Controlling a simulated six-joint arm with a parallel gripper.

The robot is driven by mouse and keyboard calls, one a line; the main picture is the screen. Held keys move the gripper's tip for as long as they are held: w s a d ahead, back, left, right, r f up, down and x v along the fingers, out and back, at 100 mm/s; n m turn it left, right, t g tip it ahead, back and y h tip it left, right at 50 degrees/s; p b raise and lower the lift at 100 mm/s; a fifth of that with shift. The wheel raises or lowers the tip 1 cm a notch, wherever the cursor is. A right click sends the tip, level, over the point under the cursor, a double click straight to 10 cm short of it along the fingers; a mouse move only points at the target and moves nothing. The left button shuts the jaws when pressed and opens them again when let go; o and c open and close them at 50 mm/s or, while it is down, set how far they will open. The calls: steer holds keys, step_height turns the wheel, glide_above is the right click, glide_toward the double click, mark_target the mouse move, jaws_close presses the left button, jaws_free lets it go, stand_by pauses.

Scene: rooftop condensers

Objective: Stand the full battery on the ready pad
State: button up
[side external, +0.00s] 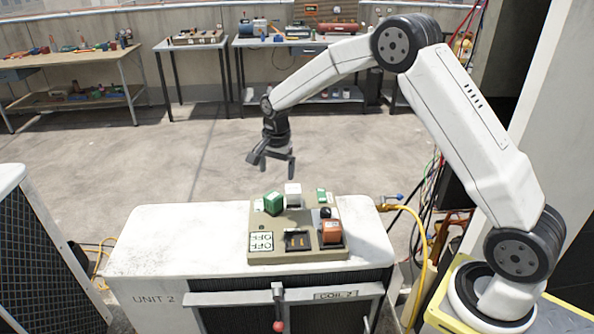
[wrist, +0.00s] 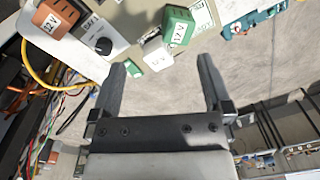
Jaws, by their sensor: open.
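A green 12 V battery (side external: 272,203) sits at the back left of the tan board (side external: 265,222), turned at an angle; it also shows in the wrist view (wrist: 178,25). An orange 12 V battery (side external: 332,231) is at the front right of the board and shows at upper left in the wrist view (wrist: 60,18). Which battery is full, I cannot tell.
A white block (side external: 293,194) stands between the green battery and the green patch. A black knob (side external: 325,212), a dark socket (side external: 297,240) and an OFF plate (side external: 261,241) are also on the board. The condenser top (side external: 180,240) is clear at left.

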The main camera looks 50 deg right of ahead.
steer(key=s+a+r+n+t, duration=0.1)
steer(key=s+a+n, duration=0.2)
steer(key=s+n, duration=0.4)
steer(key=s+a+n+t, duration=0.1)
steer(key=s+a+n, duration=0.2)
steer(key=s, duration=1.5)
steer(key=n, duration=0.4)
steer(key=shift+r, duration=0.35)
